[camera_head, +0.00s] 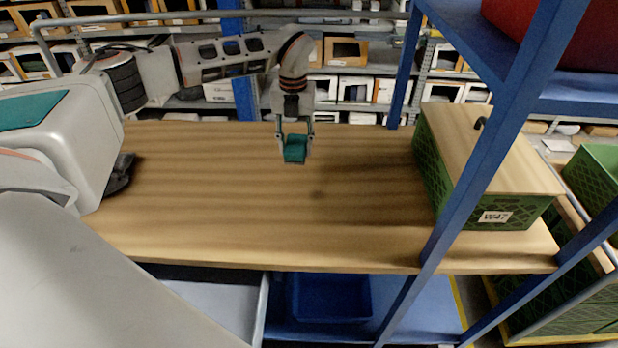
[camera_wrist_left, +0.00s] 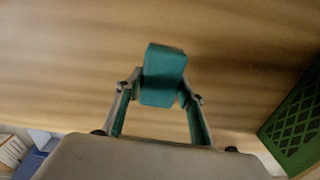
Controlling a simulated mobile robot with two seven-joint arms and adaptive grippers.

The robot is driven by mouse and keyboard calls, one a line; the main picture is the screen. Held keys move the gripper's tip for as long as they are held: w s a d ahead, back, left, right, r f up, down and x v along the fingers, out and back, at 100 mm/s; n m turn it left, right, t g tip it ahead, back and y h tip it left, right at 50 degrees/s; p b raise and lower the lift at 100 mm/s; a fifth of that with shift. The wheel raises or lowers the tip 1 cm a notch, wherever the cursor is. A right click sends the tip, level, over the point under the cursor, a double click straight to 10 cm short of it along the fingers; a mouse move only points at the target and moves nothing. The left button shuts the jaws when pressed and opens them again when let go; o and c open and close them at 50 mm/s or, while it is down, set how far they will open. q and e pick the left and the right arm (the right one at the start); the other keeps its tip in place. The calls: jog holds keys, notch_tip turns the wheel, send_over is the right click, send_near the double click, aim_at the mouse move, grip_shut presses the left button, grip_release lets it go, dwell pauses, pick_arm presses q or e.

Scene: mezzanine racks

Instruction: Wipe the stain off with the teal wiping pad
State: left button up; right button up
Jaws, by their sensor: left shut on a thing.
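The teal wiping pad (camera_head: 295,148) is in my left gripper (camera_head: 294,140), which is shut on it near the far edge of the wooden tabletop (camera_head: 220,200). In the left wrist view the pad (camera_wrist_left: 163,75) sits between the two fingers of the left gripper (camera_wrist_left: 160,95). I cannot tell whether the pad touches the wood. My right gripper is not in view.
A green crate (camera_head: 433,165) with a wooden lid (camera_head: 490,135) stands at the table's right end, behind a blue rack post (camera_head: 490,150). It also shows in the left wrist view (camera_wrist_left: 295,125). A blue bin (camera_head: 330,298) is below the table. The middle of the tabletop is clear.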

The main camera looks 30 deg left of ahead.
pick_arm(q)
jog(key=shift+r, duration=0.9)
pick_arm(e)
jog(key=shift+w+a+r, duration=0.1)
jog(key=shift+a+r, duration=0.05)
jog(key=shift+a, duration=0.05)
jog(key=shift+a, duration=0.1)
